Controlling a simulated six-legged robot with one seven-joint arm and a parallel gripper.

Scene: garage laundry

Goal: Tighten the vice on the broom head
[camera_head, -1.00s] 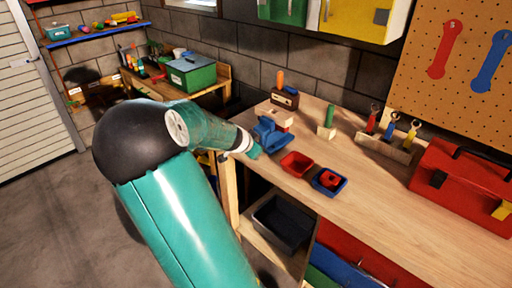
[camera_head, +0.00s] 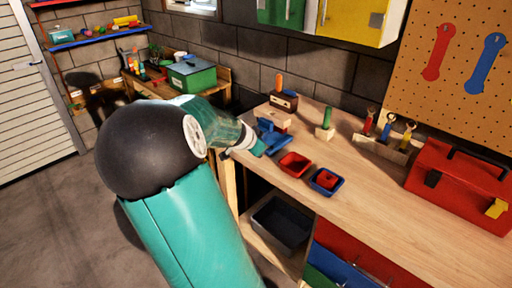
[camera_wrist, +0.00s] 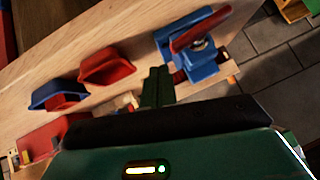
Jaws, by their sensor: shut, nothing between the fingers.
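The blue vice (camera_head: 279,141) sits at the near left end of the wooden bench, partly hidden behind my forearm and gripper. In the wrist view the vice (camera_wrist: 204,66) shows at upper right, with a red bar (camera_wrist: 200,28) across its grey screw. A pale wooden block (camera_head: 272,113) with a red patch stands at the vice; it looks like the broom head, but how firmly it is held cannot be told. My gripper (camera_head: 260,150) is shut and empty, close beside the vice. Its green fingers (camera_wrist: 157,84) point just left of the vice in the wrist view; contact is unclear.
A red tray (camera_head: 294,164) and a blue tray (camera_head: 327,181) holding a red piece lie right of the vice. A green-handled tool (camera_head: 326,122), a tool rack (camera_head: 384,146) and a red toolbox (camera_head: 460,185) stand farther along.

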